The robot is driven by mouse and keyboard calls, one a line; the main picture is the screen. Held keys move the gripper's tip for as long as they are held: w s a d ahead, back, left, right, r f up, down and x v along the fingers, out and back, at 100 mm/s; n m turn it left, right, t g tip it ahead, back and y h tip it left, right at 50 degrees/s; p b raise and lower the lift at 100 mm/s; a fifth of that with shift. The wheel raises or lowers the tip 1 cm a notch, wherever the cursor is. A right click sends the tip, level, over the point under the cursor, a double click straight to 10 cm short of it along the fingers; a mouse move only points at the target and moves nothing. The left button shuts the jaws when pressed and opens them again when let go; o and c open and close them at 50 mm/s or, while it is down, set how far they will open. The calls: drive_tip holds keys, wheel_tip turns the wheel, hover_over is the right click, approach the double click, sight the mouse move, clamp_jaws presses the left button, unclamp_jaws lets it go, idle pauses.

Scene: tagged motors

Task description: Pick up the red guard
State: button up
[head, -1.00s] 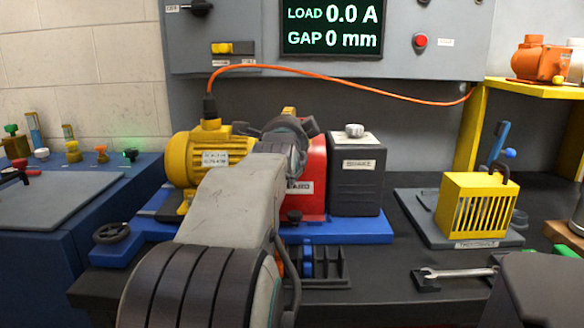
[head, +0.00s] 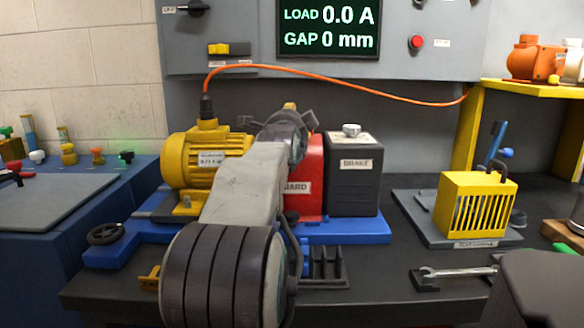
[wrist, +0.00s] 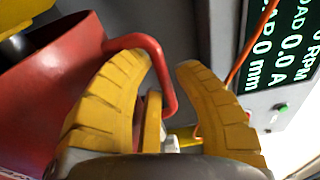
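The red guard (head: 315,165) stands between the yellow motor and the dark brake box, partly hidden behind my arm in the head view. In the wrist view its red body (wrist: 50,80) fills the left side, and its bent red handle (wrist: 152,44) reaches across to the gap between my fingers. My gripper (wrist: 160,66) is open, with one yellow finger on each side of the handle's descending part. The handle passes behind the left finger; I cannot tell whether they touch. In the head view the fingers are mostly hidden by my wrist.
The yellow motor (head: 185,160) and the brake box (head: 352,178) flank the guard on a blue base (head: 345,232). An orange cable (head: 330,78) arches above. A yellow slotted box (head: 474,205) and a wrench (head: 455,271) lie to the right.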

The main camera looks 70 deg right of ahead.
clamp_jaws()
drive_tip(key=shift+r, duration=0.25)
